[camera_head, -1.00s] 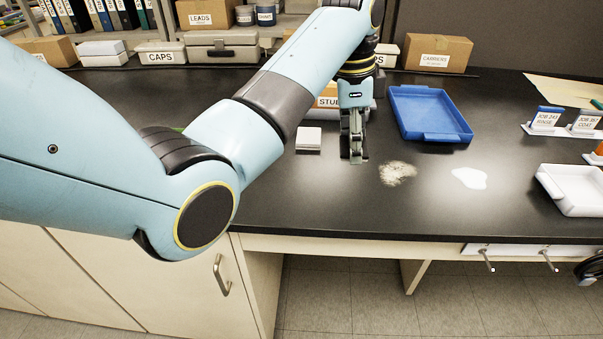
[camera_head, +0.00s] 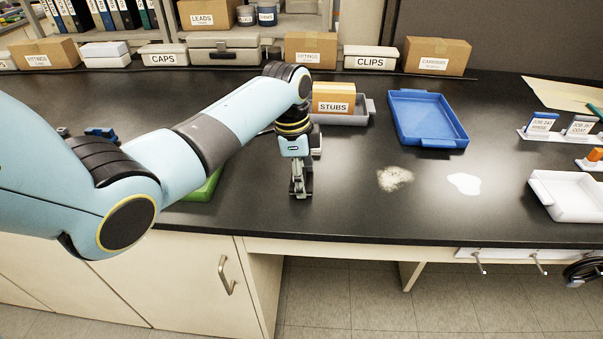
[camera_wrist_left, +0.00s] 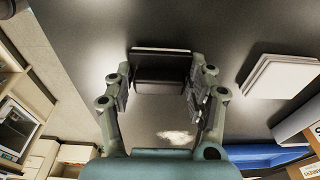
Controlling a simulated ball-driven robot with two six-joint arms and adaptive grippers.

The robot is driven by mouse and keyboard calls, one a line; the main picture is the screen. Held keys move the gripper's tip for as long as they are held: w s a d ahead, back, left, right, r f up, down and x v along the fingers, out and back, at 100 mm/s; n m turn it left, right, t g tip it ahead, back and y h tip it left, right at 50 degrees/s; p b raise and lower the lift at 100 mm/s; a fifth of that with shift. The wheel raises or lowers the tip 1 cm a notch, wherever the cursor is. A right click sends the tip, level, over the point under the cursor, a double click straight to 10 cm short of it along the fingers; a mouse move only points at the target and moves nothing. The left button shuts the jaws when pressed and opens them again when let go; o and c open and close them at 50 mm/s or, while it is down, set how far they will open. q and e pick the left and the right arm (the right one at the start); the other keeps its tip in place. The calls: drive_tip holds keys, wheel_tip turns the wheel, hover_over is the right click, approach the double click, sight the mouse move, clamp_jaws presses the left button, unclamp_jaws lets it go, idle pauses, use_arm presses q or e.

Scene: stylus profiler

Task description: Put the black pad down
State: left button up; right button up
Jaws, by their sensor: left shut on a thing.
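My left gripper (camera_head: 300,190) is low over the black bench top, left of a dusty patch (camera_head: 395,178). It is shut on the black pad (camera_wrist_left: 161,72), which shows between the fingertips in the left wrist view. In the head view the pad is hard to make out against the fingers and the dark bench. I cannot tell whether the pad touches the bench. My right gripper is not in view.
A white square block (camera_wrist_left: 281,77) lies close beside the gripper. A white spill (camera_head: 464,183), blue tray (camera_head: 428,140) and white tray (camera_head: 568,208) are to the right. A green thing (camera_head: 205,188) is partly behind my arm. The stubs box (camera_head: 333,98) stands behind.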

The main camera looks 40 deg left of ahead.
use_arm(q)
drive_tip(key=shift+f, duration=0.15)
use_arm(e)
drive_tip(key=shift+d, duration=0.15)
use_arm(q)
drive_tip(key=shift+f, duration=0.35)
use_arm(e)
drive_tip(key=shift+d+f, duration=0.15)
use_arm(q)
drive_tip(key=o, duration=0.9)
drive_tip(key=shift+s, duration=0.1)
drive_tip(key=shift+o, duration=1.1)
drive_tip(key=shift+f, duration=0.15)
drive_tip(key=shift+b, duration=0.45)
wheel_tip(320, 180, up, 11)
drive_tip(key=shift+a+b, duration=0.15)
drive_tip(key=shift+b, duration=0.45)
drive_tip(key=shift+s+r, duration=0.1)
drive_tip(key=shift+r, duration=0.25)
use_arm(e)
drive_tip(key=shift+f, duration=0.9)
